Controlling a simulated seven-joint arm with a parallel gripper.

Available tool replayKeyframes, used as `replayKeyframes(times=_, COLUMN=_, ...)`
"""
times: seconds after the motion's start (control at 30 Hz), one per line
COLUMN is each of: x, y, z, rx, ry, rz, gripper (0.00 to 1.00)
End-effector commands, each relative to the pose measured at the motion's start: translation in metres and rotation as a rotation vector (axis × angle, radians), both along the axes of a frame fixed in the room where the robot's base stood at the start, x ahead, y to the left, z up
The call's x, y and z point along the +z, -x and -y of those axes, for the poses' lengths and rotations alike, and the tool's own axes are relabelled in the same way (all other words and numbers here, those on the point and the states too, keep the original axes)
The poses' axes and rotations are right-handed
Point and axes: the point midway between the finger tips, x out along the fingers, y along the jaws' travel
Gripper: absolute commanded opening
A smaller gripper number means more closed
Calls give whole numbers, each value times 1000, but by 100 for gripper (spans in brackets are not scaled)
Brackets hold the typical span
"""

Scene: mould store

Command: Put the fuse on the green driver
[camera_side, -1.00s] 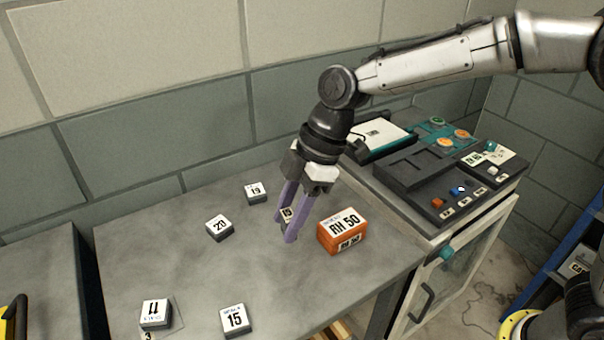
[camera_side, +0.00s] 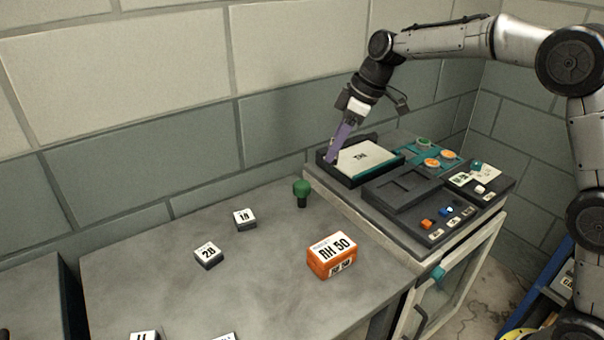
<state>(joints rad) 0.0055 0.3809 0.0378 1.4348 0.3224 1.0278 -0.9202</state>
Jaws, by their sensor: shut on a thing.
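My gripper (camera_side: 333,158), with purple fingers, is at the left end of the black tray (camera_side: 322,165) on the bench unit at the back. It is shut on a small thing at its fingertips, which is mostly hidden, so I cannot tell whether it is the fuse. A green-topped item with a dark lower part (camera_side: 302,188) stands upright at the back edge of the grey table, left of and below my gripper; it may be the green driver. My gripper is apart from it.
An orange RH 50 box (camera_side: 332,255) sits right on the table (camera_side: 270,300). Small labelled blocks (camera_side: 208,255) (camera_side: 244,218) lie left.

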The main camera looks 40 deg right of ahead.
Motion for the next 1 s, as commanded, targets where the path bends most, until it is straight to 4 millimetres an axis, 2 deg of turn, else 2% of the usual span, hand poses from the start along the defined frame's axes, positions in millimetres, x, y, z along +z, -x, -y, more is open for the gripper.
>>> replayKeyframes(times=0.03, x=-7, y=-12, z=-2, rx=1, ry=0, rz=-1, gripper=0)
replayKeyframes(times=0.2, x=-21, y=-45, z=-6, rx=1, ry=0, rz=-1, gripper=0)
replayKeyframes(times=0.27, x=-27, y=-56, z=-7, rx=3, ry=1, rz=-2, gripper=0)
replayKeyframes(times=0.5, x=-66, y=-88, z=-11, rx=2, ry=0, rz=-2, gripper=0)
replayKeyframes(times=0.77, x=-80, y=-101, z=-12, rx=2, ry=0, rz=1, gripper=0)
replayKeyframes(times=1.0, x=-110, y=-103, z=-13, rx=2, ry=0, rz=-2, gripper=0)
